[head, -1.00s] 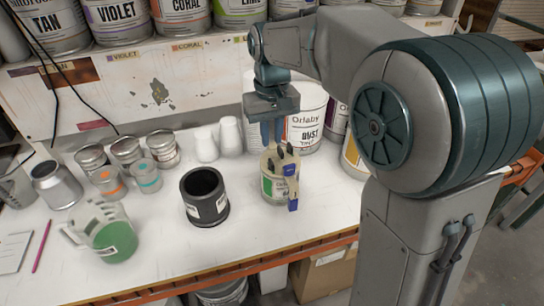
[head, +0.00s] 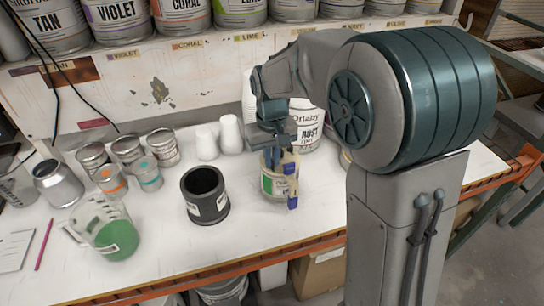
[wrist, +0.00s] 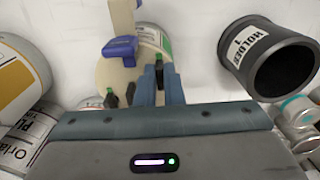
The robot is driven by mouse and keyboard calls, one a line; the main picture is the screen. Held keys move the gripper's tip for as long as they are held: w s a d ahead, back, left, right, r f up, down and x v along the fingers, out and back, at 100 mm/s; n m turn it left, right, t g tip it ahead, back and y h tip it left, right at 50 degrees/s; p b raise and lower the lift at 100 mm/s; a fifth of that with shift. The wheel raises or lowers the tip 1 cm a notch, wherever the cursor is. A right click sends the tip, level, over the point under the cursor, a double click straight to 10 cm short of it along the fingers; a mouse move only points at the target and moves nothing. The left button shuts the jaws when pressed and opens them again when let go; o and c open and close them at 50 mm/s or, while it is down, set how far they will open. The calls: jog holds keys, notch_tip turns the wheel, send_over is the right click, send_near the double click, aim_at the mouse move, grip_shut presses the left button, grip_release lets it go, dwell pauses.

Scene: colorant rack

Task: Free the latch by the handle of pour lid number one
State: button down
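The pour lid (head: 284,157) is cream with blue parts and sits on a can with a green-and-white label (head: 274,186) near the bench's front edge. In the wrist view the lid (wrist: 115,75) shows a blue piece (wrist: 120,48) and small black latches with green ends. My gripper (head: 268,160) points down at the lid's left side. In the wrist view its two fingers (wrist: 160,85) stand close together, one on each side of a black latch (wrist: 159,72). I cannot tell whether they press on it. The lid's number is not readable.
A black holder cup (head: 205,195) marked "HOLDER 1" stands just left of the can. A large white Orlaby tin (head: 307,127) stands close behind. Small tins, a green-filled jug (head: 108,230) and two white bottles (head: 230,134) are farther left. The bench front (head: 200,250) is clear.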

jog(key=shift+n, duration=0.3)
jog(key=n+b, duration=0.1)
jog(key=n, duration=0.3)
jog(key=shift+d, duration=0.1)
jog(key=n, duration=0.5)
jog(key=shift+w, duration=0.15)
jog(key=n, duration=0.3)
jog(key=shift+w+n, duration=0.1)
jog(key=shift+n, duration=1.9)
jog(key=c, duration=1.8)
grip_release()
jog(key=shift+r, duration=0.15)
